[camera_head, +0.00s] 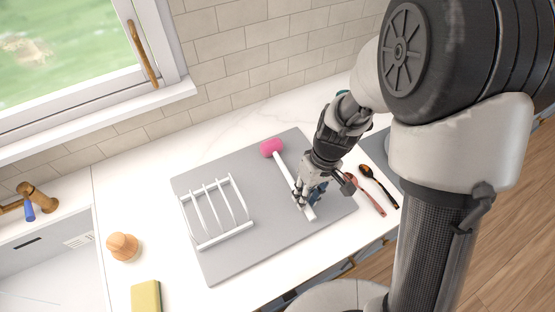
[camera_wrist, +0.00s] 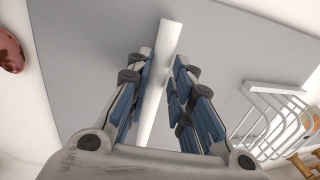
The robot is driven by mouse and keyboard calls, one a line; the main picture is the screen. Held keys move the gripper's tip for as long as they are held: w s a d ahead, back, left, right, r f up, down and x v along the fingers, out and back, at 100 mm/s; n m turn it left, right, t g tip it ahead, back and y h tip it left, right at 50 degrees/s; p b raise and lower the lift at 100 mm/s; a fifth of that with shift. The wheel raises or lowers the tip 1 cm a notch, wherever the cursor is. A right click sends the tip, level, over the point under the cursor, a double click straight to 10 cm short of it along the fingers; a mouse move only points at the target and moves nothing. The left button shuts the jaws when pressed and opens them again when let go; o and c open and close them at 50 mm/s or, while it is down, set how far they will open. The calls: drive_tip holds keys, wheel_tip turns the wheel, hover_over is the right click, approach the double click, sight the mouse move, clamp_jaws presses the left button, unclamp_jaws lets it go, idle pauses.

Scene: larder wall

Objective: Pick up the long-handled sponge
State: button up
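The long-handled sponge has a pink head (camera_head: 271,148) and a long white handle (camera_head: 284,174). It lies on the grey mat, head toward the wall. My gripper (camera_head: 308,194) is low over the handle, nearer its end away from the head. In the wrist view, the white handle (camera_wrist: 170,38) runs between the blue-padded fingers of my gripper (camera_wrist: 163,68). The fingers are apart, one on each side of the handle, with narrow gaps showing near the tips. The pink head is out of the wrist view.
A white rack (camera_head: 225,243) stands on the grey mat (camera_head: 265,258), left of the sponge; it also shows in the wrist view (camera_wrist: 275,88). A red spoon (camera_head: 372,203) and a dark spoon (camera_head: 380,187) lie to the right. A yellow sponge (camera_head: 146,297) and an orange-brown object (camera_head: 122,247) lie left.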

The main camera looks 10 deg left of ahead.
drive_tip(key=shift+a+f, duration=0.1)
drive_tip(key=shift+f, duration=0.5)
drive_tip(key=shift+s, duration=0.1)
drive_tip(key=shift+c, duration=0.3)
clamp_jaws()
drive_tip(key=shift+r, duration=0.15)
